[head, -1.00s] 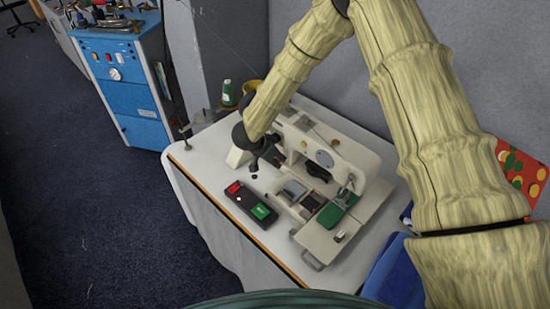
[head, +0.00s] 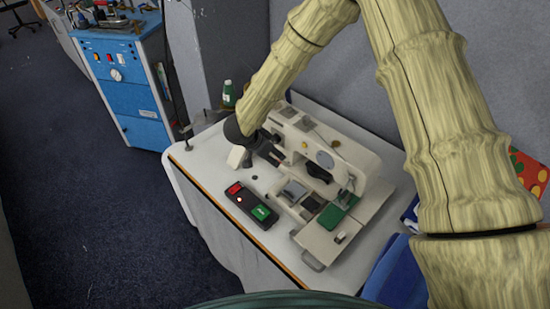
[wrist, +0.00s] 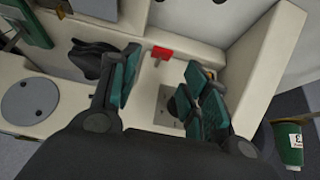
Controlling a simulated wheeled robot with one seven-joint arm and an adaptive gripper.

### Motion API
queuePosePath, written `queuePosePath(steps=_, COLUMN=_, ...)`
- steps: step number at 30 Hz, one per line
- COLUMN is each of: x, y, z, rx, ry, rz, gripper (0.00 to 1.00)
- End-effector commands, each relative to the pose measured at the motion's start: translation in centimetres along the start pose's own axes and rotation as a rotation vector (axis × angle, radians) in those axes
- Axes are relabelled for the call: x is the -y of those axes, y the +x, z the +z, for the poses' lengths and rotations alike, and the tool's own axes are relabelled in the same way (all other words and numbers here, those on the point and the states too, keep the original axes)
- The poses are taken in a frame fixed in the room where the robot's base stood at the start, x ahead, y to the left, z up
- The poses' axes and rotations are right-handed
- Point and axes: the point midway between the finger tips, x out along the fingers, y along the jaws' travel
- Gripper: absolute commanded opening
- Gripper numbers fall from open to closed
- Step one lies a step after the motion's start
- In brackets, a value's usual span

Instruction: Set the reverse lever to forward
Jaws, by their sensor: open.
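In the wrist view, a small red tab (wrist: 162,53), which looks like the reverse lever, sticks out near a grey metal plate (wrist: 170,105) on the machine body (wrist: 215,25). My gripper (wrist: 164,66) is open, with one dark green finger on each side of the red tab. I cannot tell whether either finger touches it or which way the lever is set. In the head view, my gripper (head: 270,150) is at the machine's near-left end, and the lever is not visible there.
A black switch box (head: 252,206) with red and green buttons lies at the table's front edge. A green thread spool (head: 228,93) stands behind my wrist; a green spool (wrist: 288,145) also shows in the wrist view. The white table (head: 205,165) is clear at front left.

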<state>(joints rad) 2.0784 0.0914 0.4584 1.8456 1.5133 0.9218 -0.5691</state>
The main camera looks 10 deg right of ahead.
Motion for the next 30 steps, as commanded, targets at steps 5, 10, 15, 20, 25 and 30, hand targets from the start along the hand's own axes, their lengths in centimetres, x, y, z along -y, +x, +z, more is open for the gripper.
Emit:
queuePosePath(steps=5, x=0.0, y=-3.3, z=-0.1, rx=0.000, ry=0.000, rz=-0.002, gripper=0.46)
queuePosePath(steps=10, x=0.0, y=-5.6, z=-0.1, rx=0.000, ry=0.002, rz=-0.001, gripper=0.46)
queuePosePath(steps=15, x=0.0, y=-6.8, z=-0.1, rx=0.000, ry=0.002, rz=0.000, gripper=0.46)
queuePosePath(steps=20, x=0.0, y=-7.1, z=-0.1, rx=0.000, ry=0.002, rz=0.000, gripper=0.46)
queuePosePath(steps=25, x=0.0, y=-7.0, z=-0.1, rx=0.000, ry=0.002, rz=0.000, gripper=0.46)
queuePosePath(steps=30, x=0.0, y=-7.0, z=-0.1, rx=0.000, ry=0.002, rz=0.000, gripper=0.46)
